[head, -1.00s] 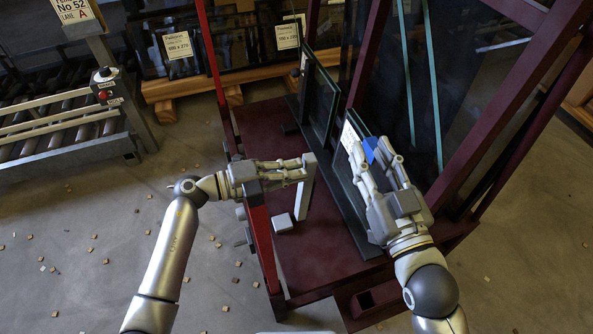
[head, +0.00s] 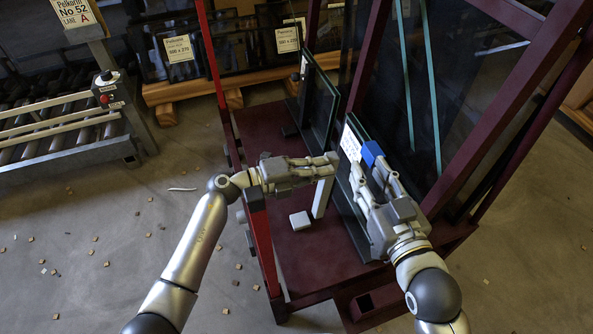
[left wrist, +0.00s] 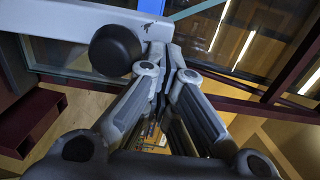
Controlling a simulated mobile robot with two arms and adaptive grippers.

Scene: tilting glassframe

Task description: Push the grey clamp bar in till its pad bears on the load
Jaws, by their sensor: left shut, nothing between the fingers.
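The grey clamp bar (head: 322,197) stands inside the red post, in front of the glass load (head: 352,203). My left gripper (head: 332,159) is shut and empty, its fingertips at the bar's top end. In the left wrist view the light grey bar (left wrist: 88,17) crosses behind the fingers (left wrist: 165,70), with a round black pad (left wrist: 115,50) on it. Whether the pad touches the glass I cannot tell. My right gripper (head: 368,172) has its fingers apart by the near end of the load, close to a blue block (head: 371,153).
A small grey block (head: 299,220) sits low beside the bar, over the dark red deck (head: 320,262). The red post (head: 262,245) stands left of it. A roller conveyor (head: 60,130) is at the left. Small chips litter the floor.

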